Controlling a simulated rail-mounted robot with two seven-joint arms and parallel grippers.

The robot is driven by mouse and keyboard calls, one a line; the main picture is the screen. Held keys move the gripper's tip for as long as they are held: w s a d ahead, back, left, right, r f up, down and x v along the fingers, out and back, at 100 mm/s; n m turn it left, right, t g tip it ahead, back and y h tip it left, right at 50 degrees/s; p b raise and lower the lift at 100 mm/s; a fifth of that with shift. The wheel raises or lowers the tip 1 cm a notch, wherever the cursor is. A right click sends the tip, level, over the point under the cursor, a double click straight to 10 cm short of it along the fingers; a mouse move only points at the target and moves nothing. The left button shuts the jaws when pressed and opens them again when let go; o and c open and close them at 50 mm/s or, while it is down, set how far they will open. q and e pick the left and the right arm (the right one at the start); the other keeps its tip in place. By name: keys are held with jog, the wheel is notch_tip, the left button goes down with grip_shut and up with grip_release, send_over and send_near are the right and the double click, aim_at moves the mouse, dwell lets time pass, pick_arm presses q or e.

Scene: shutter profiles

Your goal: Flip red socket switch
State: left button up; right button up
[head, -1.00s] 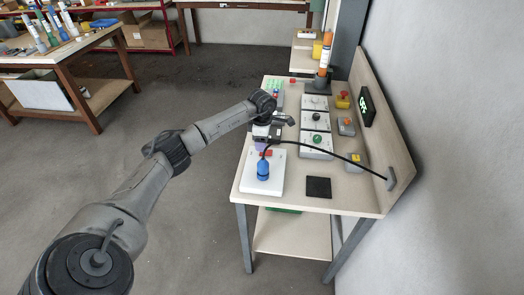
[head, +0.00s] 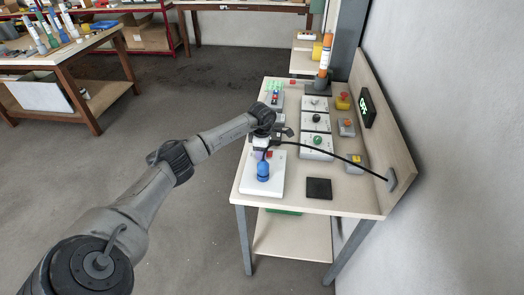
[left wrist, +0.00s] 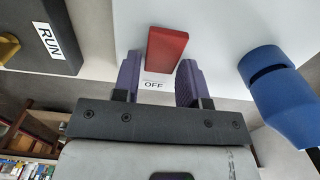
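The red switch (left wrist: 166,48) sits on the white socket box (head: 253,184), beside a printed OFF label (left wrist: 153,86). In the head view the switch is mostly hidden by my left gripper (head: 264,150). My right gripper is not in view.
Control boxes with knobs (head: 317,147) stand behind and right of the socket box. A black square pad (head: 319,188) lies at the table's front right. The black cable (head: 330,152) runs to the upright back panel (head: 393,160). A dark box labelled RUN (left wrist: 45,45) is at left.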

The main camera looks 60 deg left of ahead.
pick_arm(q)
jog(key=c, duration=0.5)
jog(key=shift+w+d+r+g+y+p, duration=0.1)
jog(key=shift+w+r+g+y+p, duration=0.2)
jog(key=shift+g+y+p, duration=0.35)
jog(key=shift+c, duration=0.2)
jog(key=shift+d+g+y+p, duration=0.1)
jog(key=shift+g+y+p, duration=0.25)
jog(key=shift+g+y, duration=0.5)
jog(key=o, duration=0.9)
